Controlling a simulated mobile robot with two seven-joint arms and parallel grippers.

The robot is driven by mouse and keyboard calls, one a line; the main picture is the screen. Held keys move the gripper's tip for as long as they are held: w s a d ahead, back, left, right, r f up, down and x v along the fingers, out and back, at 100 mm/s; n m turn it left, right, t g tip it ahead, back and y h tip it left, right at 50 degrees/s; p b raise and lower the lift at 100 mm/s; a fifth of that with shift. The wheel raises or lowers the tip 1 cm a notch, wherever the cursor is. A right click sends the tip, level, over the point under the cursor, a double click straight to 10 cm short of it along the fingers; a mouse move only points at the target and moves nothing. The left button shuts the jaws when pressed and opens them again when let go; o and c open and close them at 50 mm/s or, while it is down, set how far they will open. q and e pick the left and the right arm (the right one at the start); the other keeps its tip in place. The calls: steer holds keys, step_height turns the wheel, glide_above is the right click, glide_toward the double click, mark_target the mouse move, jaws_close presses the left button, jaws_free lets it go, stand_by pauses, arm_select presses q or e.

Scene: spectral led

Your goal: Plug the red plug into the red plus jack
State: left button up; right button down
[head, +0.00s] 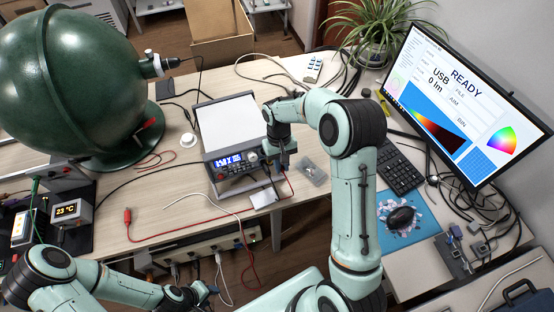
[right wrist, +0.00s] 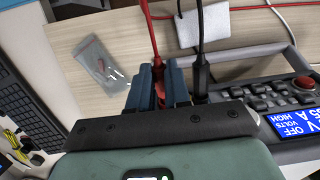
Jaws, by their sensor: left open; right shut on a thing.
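The bench power supply (head: 228,130) stands mid-table with a lit blue display, which also shows at the right of the right wrist view (right wrist: 293,125). My right gripper (head: 283,165) is at its front right corner. In the right wrist view its blue fingers are shut on the red plug (right wrist: 159,88), whose red cable runs away up the picture. A black plug (right wrist: 202,72) sits close beside the fingers at the supply's front. The red plus jack is hidden by the gripper, so I cannot tell whether the plug is in it. My left gripper (head: 203,292) is open and empty, low at the table's front.
A big green sphere (head: 75,85) stands at left. A monitor (head: 465,105), keyboard (head: 400,166) and mouse (head: 401,217) are at right. A small clear bag (head: 313,172) lies beside my right gripper. A red clip (head: 127,215) lies on clear table at front left.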

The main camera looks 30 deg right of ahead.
steer(key=shift+w, duration=0.1)
stand_by(0.3)
steer(key=c, duration=1)
jaws_free()
steer(key=shift+w+f, duration=0.1)
steer(key=shift+w, duration=0.05)
steer(key=v, duration=1.3)
steer(key=shift+r, duration=0.25)
